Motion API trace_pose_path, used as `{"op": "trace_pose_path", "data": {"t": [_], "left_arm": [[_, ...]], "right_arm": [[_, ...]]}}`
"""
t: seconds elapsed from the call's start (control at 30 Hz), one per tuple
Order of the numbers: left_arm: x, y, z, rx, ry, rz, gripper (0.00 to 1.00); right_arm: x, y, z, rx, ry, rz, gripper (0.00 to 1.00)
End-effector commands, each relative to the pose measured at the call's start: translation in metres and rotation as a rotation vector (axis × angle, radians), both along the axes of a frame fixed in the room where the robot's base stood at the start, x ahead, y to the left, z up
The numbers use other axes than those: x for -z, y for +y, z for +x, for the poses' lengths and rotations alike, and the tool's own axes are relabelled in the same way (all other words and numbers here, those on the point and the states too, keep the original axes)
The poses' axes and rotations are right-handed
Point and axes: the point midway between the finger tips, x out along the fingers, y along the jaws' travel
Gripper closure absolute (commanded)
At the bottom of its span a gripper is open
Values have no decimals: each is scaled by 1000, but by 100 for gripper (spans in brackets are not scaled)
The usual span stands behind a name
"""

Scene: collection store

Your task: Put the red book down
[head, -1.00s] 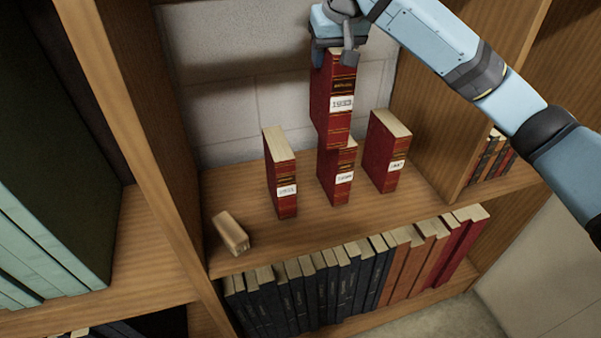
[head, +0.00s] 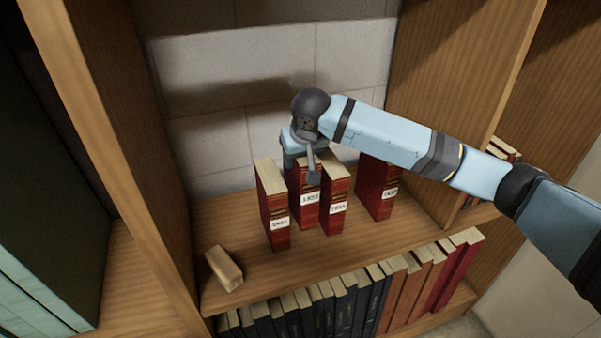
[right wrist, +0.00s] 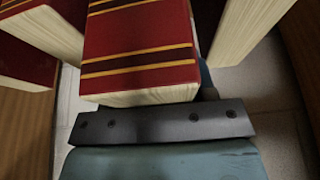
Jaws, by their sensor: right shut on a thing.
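My right gripper (head: 308,168) is shut on the top of a red book (head: 306,204) with gold bands and a white label. The held book is upright, between a red book (head: 272,207) on its left and another red book (head: 336,202) close on its right. Its lower end is at or near the shelf board; I cannot tell if it touches. In the right wrist view the held book (right wrist: 140,42) fills the middle, in front of the gripper (right wrist: 150,122). My left gripper is not in view.
Another red book (head: 376,190) stands farther right, partly behind my arm. A small tan block (head: 224,268) lies at the shelf's front left. The wooden shelf (head: 215,213) has free room at left. A row of books (head: 345,297) fills the shelf below.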

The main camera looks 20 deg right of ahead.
Motion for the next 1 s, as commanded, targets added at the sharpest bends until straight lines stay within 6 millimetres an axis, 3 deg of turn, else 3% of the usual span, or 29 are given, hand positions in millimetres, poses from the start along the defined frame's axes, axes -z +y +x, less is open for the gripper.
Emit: {"op": "trace_pose_path", "data": {"t": [0.27,0.53,0.9,0.93,1.0], "left_arm": [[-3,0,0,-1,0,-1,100],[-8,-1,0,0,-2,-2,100],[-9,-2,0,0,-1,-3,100],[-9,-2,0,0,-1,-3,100],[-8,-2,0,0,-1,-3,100]], "right_arm": [[17,0,1,1,-2,0,100],[51,0,1,0,-2,-1,100],[55,0,1,0,-3,0,100],[57,0,0,0,0,-1,45],[57,0,0,0,-1,-1,28]]}}
